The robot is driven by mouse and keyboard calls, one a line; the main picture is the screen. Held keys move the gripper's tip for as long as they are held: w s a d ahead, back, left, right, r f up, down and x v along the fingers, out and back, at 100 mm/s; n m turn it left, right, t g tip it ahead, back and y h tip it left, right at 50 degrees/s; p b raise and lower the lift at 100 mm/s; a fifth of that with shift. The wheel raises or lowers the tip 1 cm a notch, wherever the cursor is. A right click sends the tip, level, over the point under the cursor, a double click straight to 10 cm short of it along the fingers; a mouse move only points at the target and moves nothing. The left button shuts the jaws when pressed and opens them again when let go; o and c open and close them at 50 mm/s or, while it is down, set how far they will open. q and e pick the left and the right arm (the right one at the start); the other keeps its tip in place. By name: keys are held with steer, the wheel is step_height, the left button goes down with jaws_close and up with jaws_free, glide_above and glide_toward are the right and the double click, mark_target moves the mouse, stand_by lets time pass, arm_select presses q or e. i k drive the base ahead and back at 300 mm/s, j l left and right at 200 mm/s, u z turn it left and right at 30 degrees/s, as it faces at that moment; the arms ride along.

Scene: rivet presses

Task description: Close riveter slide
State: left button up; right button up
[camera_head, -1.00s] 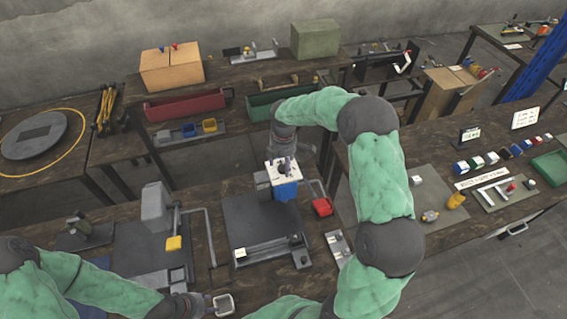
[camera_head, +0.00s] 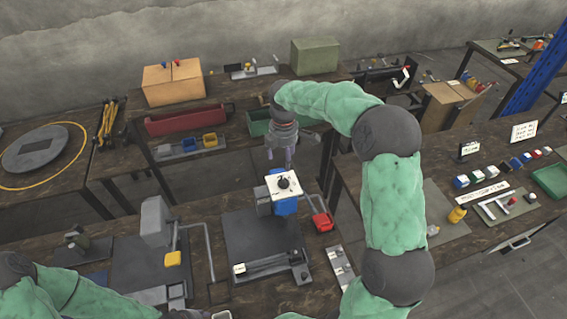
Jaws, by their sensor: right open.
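A riveter with a blue body (camera_head: 284,206), a white top plate (camera_head: 277,190) with a black knob and a red lever (camera_head: 322,222) stands on a dark base plate (camera_head: 254,230). A rail-like part (camera_head: 270,263) lies along the front of that plate; I cannot tell whether it is the slide, nor how far the slide is closed. My right gripper (camera_head: 280,164) points down with its fingers apart and empty, above and behind the white top, apart from it. My left arm comes in at the lower left; its gripper is mostly cut off by the bottom edge.
A second, grey riveter (camera_head: 155,220) with a yellow lever (camera_head: 173,258) stands to the left. The right table (camera_head: 490,240) holds several small blocks.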

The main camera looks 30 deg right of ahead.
mark_target(300, 272)
steer(key=k, duration=1)
